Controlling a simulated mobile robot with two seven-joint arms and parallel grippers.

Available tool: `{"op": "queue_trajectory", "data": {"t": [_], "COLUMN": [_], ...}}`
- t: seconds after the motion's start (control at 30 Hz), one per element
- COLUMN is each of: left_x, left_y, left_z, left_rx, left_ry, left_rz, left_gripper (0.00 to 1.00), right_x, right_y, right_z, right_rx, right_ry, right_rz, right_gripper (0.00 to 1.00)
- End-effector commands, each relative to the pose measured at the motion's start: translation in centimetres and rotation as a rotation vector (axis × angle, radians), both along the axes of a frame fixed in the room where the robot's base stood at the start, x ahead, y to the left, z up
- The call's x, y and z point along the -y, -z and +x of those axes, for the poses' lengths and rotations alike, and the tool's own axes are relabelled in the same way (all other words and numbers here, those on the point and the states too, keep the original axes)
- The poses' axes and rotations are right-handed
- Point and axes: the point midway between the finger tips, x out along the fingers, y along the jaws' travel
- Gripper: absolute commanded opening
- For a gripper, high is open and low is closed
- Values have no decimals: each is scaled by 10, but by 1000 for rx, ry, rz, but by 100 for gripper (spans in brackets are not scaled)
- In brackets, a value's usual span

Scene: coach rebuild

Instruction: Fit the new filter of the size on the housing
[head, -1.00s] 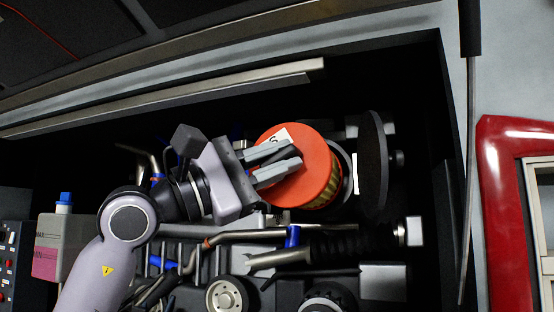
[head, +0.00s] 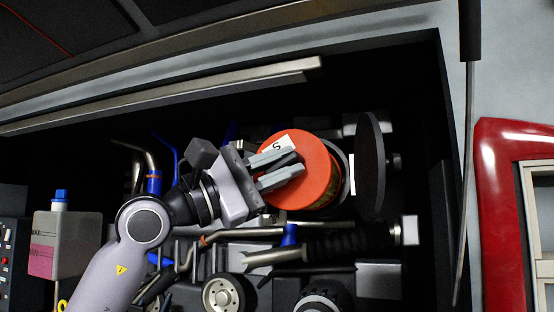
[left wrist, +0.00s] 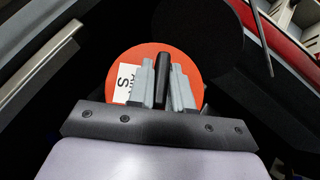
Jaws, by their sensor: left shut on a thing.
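The orange round filter (head: 318,165) has a white label marked S on its end face. It also shows in the left wrist view (left wrist: 190,65). My left gripper (head: 295,168) is shut on a dark grip at the middle of that face, between its fingers (left wrist: 162,82). The filter is at the mouth of the housing (head: 346,162), whose rim shows behind it. How deep the filter sits is hidden. A white label (head: 352,174) is on the housing, its marking unreadable. A black round cover (head: 371,165) stands open at the right. My right gripper is not in view.
Pipes (head: 240,233) and a ribbed black hose (head: 350,243) run below the filter. A pale bottle with a blue cap (head: 57,240) stands at the left. A metal bar (head: 200,92) crosses above; the dark space under it looks clear.

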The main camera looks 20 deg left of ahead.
Motion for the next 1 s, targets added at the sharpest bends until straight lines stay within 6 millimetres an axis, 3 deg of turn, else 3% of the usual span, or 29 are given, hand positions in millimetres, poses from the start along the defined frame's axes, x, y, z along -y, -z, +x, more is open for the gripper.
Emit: {"op": "queue_trajectory", "data": {"t": [0.3,1.0], "left_x": [0,1], "left_y": [-2,-2], "left_z": [13,21], "left_rx": [4,1], "left_ry": [-1,0], "left_rz": [-2,-1], "left_gripper": [0,0], "right_x": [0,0], "right_y": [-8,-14], "right_z": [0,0], "right_rx": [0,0], "right_ry": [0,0], "right_rz": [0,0], "right_gripper": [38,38]}}
